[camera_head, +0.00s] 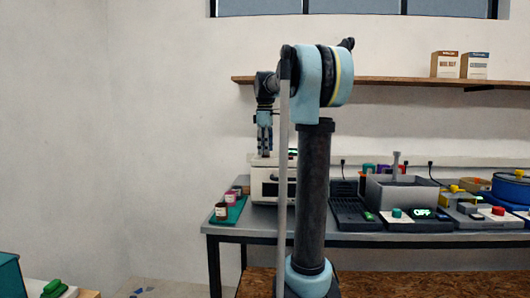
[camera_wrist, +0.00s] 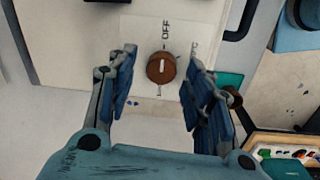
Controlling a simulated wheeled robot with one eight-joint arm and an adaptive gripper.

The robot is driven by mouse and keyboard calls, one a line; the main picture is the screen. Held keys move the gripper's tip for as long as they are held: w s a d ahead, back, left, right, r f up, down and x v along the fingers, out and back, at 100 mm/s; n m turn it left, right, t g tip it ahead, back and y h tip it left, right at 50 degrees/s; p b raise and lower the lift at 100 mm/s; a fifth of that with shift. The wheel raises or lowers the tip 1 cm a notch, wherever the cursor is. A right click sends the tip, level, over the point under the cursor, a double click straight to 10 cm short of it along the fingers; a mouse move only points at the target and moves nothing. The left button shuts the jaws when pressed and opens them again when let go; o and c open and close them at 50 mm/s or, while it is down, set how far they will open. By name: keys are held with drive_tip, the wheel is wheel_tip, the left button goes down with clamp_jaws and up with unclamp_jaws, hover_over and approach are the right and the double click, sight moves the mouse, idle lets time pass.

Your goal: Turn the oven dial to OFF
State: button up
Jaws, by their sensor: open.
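The oven (camera_head: 266,182) is a pale box at the left end of the bench in the head view, partly hidden behind my arm. In the wrist view, its light face (camera_wrist: 78,45) carries a round brown dial (camera_wrist: 161,69) with a short white mark running nearly up and down the picture. The word OFF (camera_wrist: 166,34) is printed above the dial, and a fainter label lies to its upper right. My gripper (camera_wrist: 161,58) is open, with one blue finger on each side of the dial and visible gaps between. In the head view my gripper (camera_head: 264,146) points down above the oven.
A teal tray (camera_head: 238,210) with small jars stands left of the oven. Right of my arm are a black device (camera_head: 352,216), a grey basin (camera_head: 401,193) and a blue pot (camera_head: 510,188). A shelf (camera_head: 390,82) with two boxes runs above.

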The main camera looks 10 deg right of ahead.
wheel_tip(320, 180, up, 11)
drive_tip(key=shift+s, duration=0.25)
drive_tip(key=shift+a+f, duration=0.1)
idle(0.3)
